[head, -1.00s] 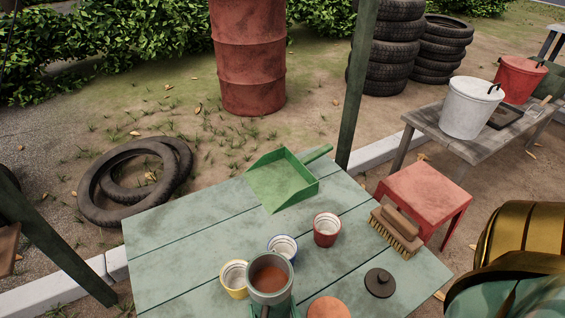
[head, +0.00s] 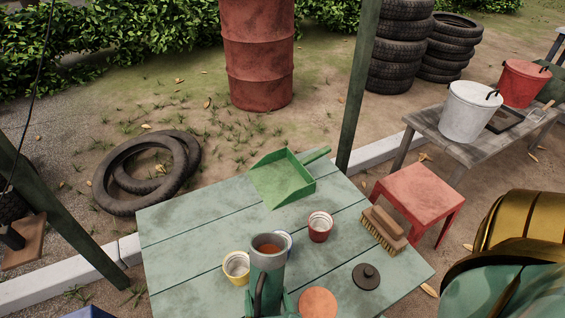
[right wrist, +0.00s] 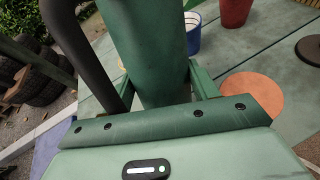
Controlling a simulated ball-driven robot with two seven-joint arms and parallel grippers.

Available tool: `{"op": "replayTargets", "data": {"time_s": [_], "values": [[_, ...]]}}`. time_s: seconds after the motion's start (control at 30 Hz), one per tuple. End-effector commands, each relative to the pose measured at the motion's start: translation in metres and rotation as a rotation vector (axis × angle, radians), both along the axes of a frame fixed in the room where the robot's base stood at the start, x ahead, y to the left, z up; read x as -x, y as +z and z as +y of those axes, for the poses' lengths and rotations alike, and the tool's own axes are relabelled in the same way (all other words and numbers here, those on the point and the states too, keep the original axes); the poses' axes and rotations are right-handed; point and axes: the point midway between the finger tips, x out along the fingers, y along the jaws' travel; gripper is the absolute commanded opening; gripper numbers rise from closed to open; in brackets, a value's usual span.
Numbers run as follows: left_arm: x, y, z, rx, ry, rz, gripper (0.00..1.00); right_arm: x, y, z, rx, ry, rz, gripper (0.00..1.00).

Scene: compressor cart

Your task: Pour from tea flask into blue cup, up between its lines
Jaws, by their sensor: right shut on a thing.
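The tea flask (head: 267,283) is a tall green cylinder with a grey rim and a dark handle. Brown tea shows in its open mouth. My right gripper (head: 270,304) is shut on it low down; the right wrist view shows the flask (right wrist: 155,50) between the fingers (right wrist: 160,86). The blue cup (head: 288,239) stands on the table just behind the flask, mostly hidden by it in the head view. The right wrist view shows part of the blue cup (right wrist: 193,38) beyond the flask. My left gripper is out of view.
A yellow cup (head: 236,266) stands close left of the flask, a red cup (head: 320,227) behind right. An orange disc (head: 318,302), a dark lid (head: 366,276), a brush (head: 384,231) and a green dustpan (head: 283,180) lie on the green table (head: 190,240).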

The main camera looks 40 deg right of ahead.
Motion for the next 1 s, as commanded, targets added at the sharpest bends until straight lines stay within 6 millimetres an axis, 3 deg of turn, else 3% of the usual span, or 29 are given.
{"op": "replayTargets", "data": {"time_s": [0.03, 0.23, 1.0], "values": [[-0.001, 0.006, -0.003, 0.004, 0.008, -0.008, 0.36, -0.002, 0.008, 0.0, -0.016, 0.001, 0.004, 0.07], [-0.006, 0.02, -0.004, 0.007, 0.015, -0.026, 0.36, -0.003, 0.009, -0.001, -0.094, 0.001, 0.064, 0.07], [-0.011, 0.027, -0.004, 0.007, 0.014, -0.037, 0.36, -0.004, 0.005, -0.003, -0.154, 0.001, 0.114, 0.07]]}}
